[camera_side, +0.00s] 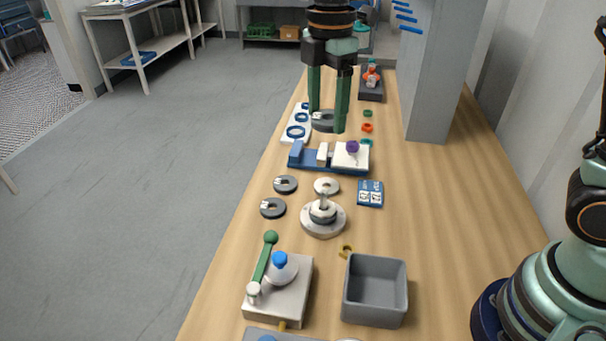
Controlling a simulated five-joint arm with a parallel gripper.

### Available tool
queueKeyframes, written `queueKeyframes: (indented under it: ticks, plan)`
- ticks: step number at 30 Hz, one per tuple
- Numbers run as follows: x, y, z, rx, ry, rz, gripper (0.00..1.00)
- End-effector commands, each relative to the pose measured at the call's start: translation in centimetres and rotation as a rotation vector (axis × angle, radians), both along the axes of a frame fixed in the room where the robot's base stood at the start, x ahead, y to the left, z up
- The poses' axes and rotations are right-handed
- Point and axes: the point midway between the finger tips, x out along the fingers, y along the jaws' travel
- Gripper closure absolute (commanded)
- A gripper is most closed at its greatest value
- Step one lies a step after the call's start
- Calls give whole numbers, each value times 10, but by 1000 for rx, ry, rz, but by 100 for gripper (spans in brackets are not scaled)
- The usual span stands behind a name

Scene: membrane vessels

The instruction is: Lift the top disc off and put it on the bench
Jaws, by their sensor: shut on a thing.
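My gripper (327,121) is at the far end of the bench, pointing down, with its two green fingers shut on a dark grey disc (322,122). The disc lies about flat between the fingertips; I cannot tell how high it is above the bench. Nearer, a pale round base (323,229) holds an upright post with a light grey ring or disc (322,211) around it. Two dark grey discs, one (285,184) behind the other (272,208), lie on the bench (430,230) left of the base. A pale ring (326,186) lies just behind it.
A blue fixture with a white block (351,156) and a white board with blue rings (296,131) are near my gripper. A grey column (432,90) stands at right. A grey bin (375,290) and a plate with a green lever (279,290) are in front.

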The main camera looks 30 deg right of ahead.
Motion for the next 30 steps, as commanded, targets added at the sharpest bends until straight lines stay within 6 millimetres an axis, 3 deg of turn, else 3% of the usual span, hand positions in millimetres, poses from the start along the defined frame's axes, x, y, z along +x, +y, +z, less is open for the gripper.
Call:
queueKeyframes:
  ticks: [22,26,30]
  plan:
    - [1,2,34,0,0,1,83]
    - [8,19,26,-1,2,4,83]
    - [21,55,7,-1,3,6,83]
